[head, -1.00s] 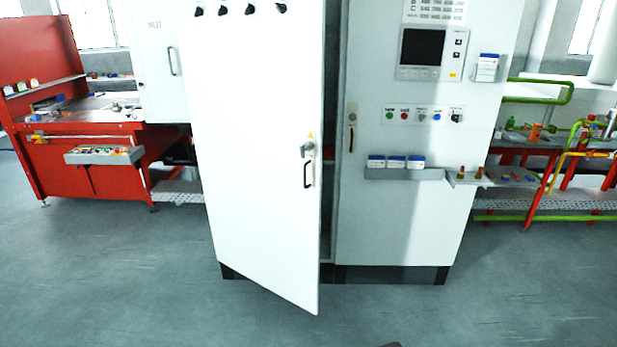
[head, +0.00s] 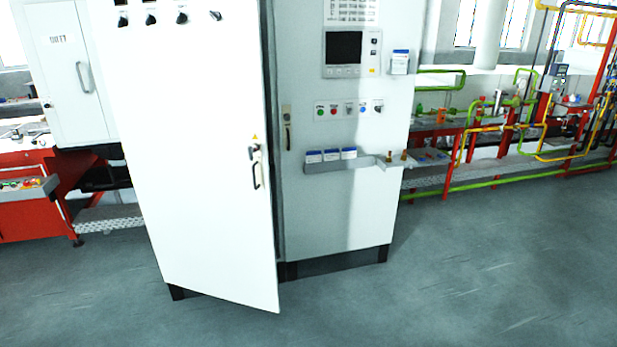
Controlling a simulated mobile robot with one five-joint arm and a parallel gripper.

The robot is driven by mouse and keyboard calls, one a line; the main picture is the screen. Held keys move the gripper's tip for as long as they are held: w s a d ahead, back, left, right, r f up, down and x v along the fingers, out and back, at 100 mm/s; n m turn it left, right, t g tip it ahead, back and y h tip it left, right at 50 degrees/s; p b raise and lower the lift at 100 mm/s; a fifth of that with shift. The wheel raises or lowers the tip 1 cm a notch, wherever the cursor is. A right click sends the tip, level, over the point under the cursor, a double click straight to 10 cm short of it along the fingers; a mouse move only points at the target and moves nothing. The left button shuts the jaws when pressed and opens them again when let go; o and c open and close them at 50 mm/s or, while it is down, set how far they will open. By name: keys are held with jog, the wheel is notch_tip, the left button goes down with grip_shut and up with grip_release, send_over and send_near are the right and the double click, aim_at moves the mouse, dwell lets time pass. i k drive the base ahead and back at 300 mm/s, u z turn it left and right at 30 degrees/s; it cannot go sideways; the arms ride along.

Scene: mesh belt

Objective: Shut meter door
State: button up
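A tall white cabinet fills the middle of the head view. Its left door (head: 205,190) stands ajar, with its free right edge swung out toward me and its lower corner over the floor. This door has a dark handle (head: 257,170) near its right edge and several black knobs along the top. The right-hand front (head: 345,220) carries a dark-screened meter (head: 345,50), coloured buttons and its own handle (head: 287,132); it looks shut. No label shows which one is the meter door. My gripper is not in view.
A narrow shelf (head: 375,163) with small boxes juts from the cabinet's right-hand front. A red workbench (head: 30,222) and white box (head: 68,70) stand at left. Red, green and yellow pipework (head: 520,125) stands at right. The grey floor (head: 450,270) in front is clear.

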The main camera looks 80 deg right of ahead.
aim_at(187, 99)
jog(key=z, duration=0.5)
jog(key=i, duration=1)
jog(key=u, duration=0.05)
